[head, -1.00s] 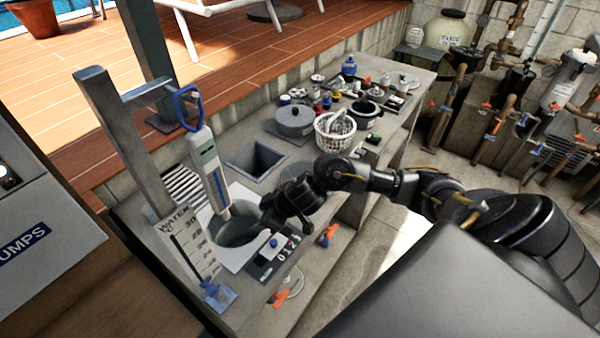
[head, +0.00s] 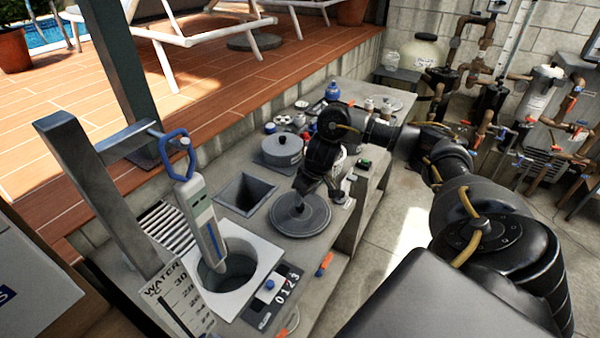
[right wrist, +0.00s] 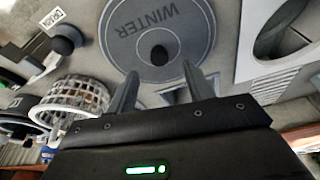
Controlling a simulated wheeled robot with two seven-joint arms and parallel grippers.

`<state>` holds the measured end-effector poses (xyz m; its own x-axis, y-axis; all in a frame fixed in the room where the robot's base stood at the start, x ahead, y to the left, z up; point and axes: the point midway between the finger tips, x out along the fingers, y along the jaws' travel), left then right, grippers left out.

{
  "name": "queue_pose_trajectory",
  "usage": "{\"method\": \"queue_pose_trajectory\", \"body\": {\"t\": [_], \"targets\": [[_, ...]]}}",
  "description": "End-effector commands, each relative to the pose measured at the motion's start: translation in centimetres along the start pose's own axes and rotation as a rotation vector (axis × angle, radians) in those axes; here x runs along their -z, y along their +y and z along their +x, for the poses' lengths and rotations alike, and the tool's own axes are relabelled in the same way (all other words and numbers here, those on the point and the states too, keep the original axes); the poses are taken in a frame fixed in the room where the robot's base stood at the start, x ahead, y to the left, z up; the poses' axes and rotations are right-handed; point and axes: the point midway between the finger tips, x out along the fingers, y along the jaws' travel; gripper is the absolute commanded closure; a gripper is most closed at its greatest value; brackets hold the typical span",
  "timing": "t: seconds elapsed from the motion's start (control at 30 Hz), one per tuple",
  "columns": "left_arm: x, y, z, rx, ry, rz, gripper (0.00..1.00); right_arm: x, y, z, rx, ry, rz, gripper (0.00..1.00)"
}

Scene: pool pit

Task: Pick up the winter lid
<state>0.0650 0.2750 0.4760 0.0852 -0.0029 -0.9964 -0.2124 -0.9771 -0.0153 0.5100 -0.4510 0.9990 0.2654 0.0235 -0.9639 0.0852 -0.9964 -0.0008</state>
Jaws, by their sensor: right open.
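The winter lid (head: 300,214) is a flat grey disc with a dark round knob, lying on the counter beside the square opening. In the right wrist view its face (right wrist: 185,28) reads "WINTER", and the black knob (right wrist: 159,55) shows beyond and between my fingertips. My right gripper (head: 301,190) is above the lid, over its knob in the head view. In the right wrist view its two fingers (right wrist: 158,80) are apart with nothing between them. My left gripper is in neither view.
A white basket (right wrist: 75,100) is close by. A counter display (head: 275,290) sits in front.

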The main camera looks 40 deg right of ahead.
Motion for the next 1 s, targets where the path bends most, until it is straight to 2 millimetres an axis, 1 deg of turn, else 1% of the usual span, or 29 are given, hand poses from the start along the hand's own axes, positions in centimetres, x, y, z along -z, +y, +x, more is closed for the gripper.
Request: {"method": "queue_pose_trajectory", "body": {"t": [0.03,0.07,0.23,0.3,0.4,0.5,0.63,0.73,0.93,1.0], "targets": [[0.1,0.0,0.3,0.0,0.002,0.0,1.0,-0.1,0.0,0.7,0.001,-0.001,0.002,0.48],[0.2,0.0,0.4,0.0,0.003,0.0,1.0,-0.1,0.0,0.8,0.0,-0.001,0.002,0.48],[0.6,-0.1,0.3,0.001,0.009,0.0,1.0,0.1,0.0,1.0,0.0,0.001,0.0,0.48],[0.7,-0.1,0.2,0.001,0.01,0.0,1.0,0.1,0.0,1.4,0.0,0.0,0.0,0.48],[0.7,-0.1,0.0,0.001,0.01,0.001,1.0,0.3,0.1,2.7,0.0,-0.003,0.003,0.48],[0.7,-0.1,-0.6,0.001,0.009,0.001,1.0,0.6,0.3,4.1,-0.001,-0.003,0.002,0.48],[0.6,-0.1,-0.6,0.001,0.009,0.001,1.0,0.6,0.2,5.7,0.0,-0.002,0.001,0.48],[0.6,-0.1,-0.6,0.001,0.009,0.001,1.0,0.6,0.2,6.1,-0.001,0.0,-0.001,0.48],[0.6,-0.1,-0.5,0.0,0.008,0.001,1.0,0.6,0.2,6.2,-0.001,0.001,-0.001,0.48],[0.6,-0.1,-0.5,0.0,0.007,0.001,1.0,0.6,0.2,6.2,-0.001,0.001,-0.001,0.57]]}}
